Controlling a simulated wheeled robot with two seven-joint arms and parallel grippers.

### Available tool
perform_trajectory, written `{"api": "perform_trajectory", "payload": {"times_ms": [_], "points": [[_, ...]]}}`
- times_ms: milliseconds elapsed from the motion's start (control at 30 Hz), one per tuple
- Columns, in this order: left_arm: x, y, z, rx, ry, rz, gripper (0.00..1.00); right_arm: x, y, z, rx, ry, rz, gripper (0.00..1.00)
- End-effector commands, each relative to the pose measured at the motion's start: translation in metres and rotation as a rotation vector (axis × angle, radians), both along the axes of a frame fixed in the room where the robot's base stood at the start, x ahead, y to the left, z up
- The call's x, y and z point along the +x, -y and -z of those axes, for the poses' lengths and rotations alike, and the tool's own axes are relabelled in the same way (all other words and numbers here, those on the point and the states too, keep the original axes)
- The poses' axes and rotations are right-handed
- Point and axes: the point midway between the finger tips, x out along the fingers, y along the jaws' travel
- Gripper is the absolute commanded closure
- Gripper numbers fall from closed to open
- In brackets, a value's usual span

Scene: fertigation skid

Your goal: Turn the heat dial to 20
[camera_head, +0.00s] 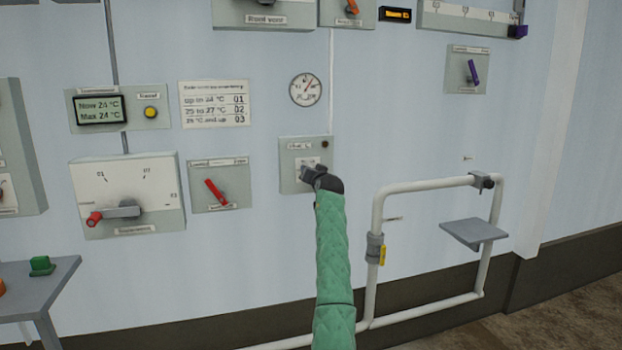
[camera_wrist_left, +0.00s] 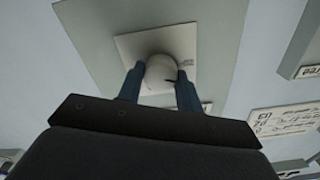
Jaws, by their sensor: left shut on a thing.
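The heat dial panel (camera_head: 290,150) is a grey-green box on the wall, in the middle of the head view, with a small label along its top and a dark dot at its upper right. In the left wrist view the dial (camera_wrist_left: 160,66) is a pale round knob on a square cream plate (camera_wrist_left: 127,46). My left gripper (camera_head: 312,173) is at the panel, its two dark blue fingers on either side of the knob, shut on it. It hides the dial in the head view. A short dark mark shows on the knob's right side. I cannot read the dial's setting.
A display (camera_head: 99,109) reads "Now 24 °C, Max 24 °C". A printed chart (camera_head: 214,104) and a red-handled switch box (camera_head: 218,172) are left of the panel. A gauge (camera_head: 306,90) hangs above. White pipework (camera_head: 378,215) with a grey shelf (camera_head: 473,231) stands to the right.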

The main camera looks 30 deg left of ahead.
Motion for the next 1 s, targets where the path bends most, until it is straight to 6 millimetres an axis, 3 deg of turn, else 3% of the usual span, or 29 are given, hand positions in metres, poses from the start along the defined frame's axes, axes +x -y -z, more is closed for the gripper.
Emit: {"api": "perform_trajectory", "payload": {"times_ms": [33, 400, 1000], "points": [[0.000, 0.000, 0.008, -0.023, 0.018, -0.001, 0.87, 0.000, 0.000, 0.008, 0.000, 0.000, 0.000, 0.64], [0.000, -0.001, 0.007, -0.187, 0.210, -0.002, 0.87, -0.001, 0.000, 0.029, 0.000, 0.002, 0.003, 0.64], [-0.001, -0.001, 0.005, -0.269, 0.306, -0.002, 0.87, -0.002, 0.000, 0.038, 0.001, 0.002, 0.004, 0.64]]}}
